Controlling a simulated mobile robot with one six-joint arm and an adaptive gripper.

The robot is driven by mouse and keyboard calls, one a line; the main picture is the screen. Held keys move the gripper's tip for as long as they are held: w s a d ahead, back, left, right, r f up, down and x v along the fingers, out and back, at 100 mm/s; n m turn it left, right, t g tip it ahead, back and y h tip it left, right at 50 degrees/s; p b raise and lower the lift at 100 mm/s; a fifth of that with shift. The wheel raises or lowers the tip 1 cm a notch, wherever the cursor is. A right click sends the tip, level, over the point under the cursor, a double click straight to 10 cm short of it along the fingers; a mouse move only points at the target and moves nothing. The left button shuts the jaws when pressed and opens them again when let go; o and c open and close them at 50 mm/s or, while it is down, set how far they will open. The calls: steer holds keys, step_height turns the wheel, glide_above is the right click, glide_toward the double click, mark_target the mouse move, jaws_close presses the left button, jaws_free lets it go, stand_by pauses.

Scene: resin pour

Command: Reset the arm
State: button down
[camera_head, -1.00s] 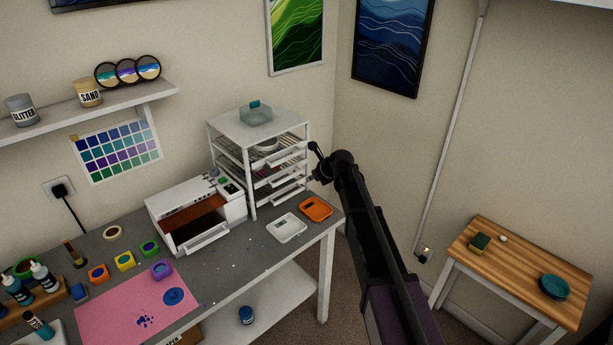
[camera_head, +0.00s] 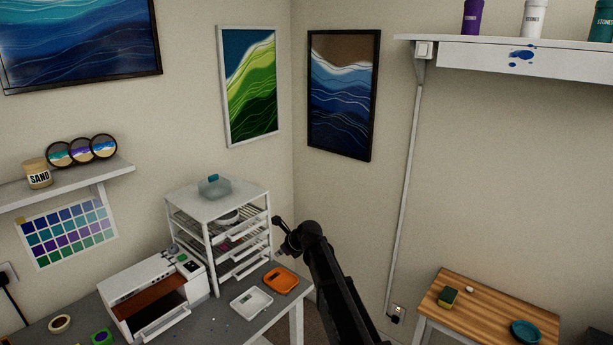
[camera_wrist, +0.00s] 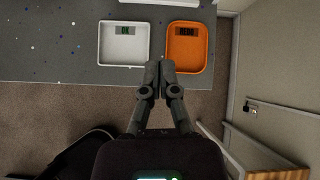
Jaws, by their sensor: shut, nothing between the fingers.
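My gripper (camera_wrist: 160,70) shows in the wrist view with its two fingers together and nothing between them.
A white drawer rack (camera_head: 212,265) stands behind the scales, beside a white oven-like machine (camera_head: 150,300) with an open front. A wooden side table (camera_head: 485,305) stands at the right with a teal dish (camera_head: 525,331) and a sponge (camera_head: 447,297). Open floor lies between the tables.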

steer(key=s+d+f+n+g+h+b, duration=0.1)
steer(key=s+d+f+n+h, duration=0.1)
steer(key=s+d+n, duration=0.6)
steer(key=s+d+f+n+g+h+b, duration=0.2)
steer(key=s+d+f+n, duration=0.3)
steer(key=s+d+n, duration=0.3)
steer(key=s+d+f+n+g+h+b, duration=0.2)
steer(key=s+d+n, duration=0.6)
steer(key=s+d, duration=0.5)
steer(key=shift+s+f+h, duration=0.4)
steer(key=shift+s+f, duration=0.4)
steer(key=shift+s, duration=0.4)
